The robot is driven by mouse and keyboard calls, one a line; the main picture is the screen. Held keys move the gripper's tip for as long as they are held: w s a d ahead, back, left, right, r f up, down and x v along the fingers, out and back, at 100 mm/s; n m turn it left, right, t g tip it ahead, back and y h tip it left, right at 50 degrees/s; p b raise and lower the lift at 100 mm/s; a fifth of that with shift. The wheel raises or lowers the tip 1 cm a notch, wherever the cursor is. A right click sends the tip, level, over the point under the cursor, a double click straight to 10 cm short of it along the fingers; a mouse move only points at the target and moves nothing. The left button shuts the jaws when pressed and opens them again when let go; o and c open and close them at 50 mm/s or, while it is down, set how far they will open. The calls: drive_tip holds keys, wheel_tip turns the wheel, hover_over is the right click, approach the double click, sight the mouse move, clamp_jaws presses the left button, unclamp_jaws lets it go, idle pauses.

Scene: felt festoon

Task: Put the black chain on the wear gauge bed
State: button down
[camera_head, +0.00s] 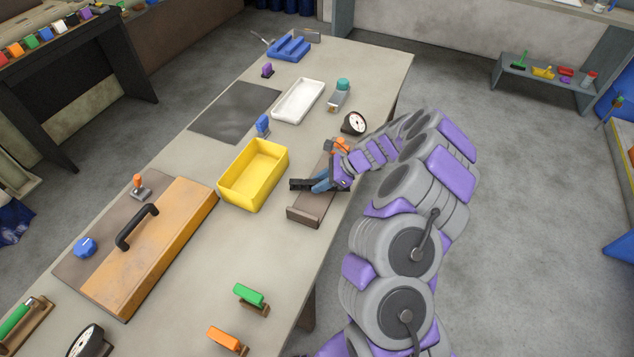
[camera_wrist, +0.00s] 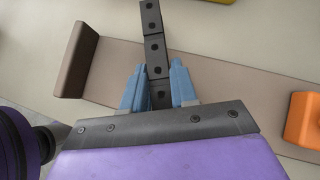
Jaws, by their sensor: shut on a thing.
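The black chain (camera_head: 302,184) is a short row of dark links with round pins. My gripper (camera_head: 322,184) is shut on its near end, and the blue fingers (camera_wrist: 159,92) sit either side of a link in the wrist view. The rest of the chain (camera_wrist: 153,45) sticks out straight past the fingers. The wear gauge bed (camera_head: 316,203) is a long brown plate with a raised block at its near end. The chain lies crosswise over the bed (camera_wrist: 230,78), reaching past its far edge. I cannot tell if they touch.
An orange slider (camera_wrist: 303,120) stands on the bed to the right in the wrist view. A yellow bin (camera_head: 254,174) is just left of the chain. A dial (camera_head: 354,122) stands behind the bed. The bench (camera_head: 255,240) is bare in front of the bin.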

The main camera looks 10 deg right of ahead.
drive_tip(key=shift+d+f, duration=0.1)
drive_tip(key=shift+d, duration=0.1)
drive_tip(key=shift+a+f, duration=0.25)
drive_tip(key=shift+a, duration=0.5)
drive_tip(key=shift+f, duration=0.15)
